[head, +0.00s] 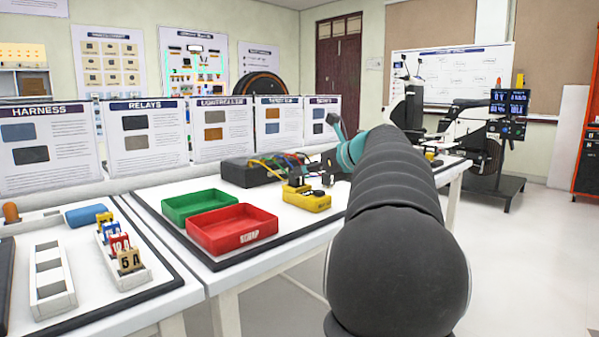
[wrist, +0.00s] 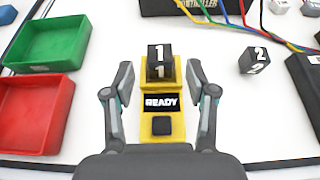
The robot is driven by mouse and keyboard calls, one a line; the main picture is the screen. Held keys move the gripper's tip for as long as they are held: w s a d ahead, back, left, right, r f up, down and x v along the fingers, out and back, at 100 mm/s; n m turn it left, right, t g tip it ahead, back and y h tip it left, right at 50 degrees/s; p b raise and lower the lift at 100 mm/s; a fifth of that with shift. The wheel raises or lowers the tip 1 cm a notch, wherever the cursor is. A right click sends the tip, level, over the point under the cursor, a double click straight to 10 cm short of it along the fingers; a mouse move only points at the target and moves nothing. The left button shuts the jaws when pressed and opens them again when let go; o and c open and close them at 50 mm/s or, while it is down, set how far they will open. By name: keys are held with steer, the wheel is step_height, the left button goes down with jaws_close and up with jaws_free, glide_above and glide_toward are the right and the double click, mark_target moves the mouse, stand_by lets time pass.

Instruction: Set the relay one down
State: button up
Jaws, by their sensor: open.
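Relay one, a black block marked 1 (wrist: 159,62), sits upright in the top end of a yellow tester (wrist: 161,128). The tester's screen reads READY. My gripper (wrist: 160,74) is open, with one finger on each side of the relay and a visible gap on both sides. In the head view the yellow tester (head: 309,201) stands on the bench, right of the red tray. My arm hides most of the gripper there.
A green tray (head: 165,212) and a red tray marked SCRAP (head: 270,232) stand left of the tester. A black block marked 2 (wrist: 254,60) stands to its right. A black controller box (wrist: 168,7) with coloured wires lies behind. White bench surface is clear between them.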

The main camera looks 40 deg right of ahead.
steer(key=v, duration=0.6)
steer(key=shift+s+p, duration=0.35)
steer(key=shift+r, duration=0.1)
stand_by(1.4)
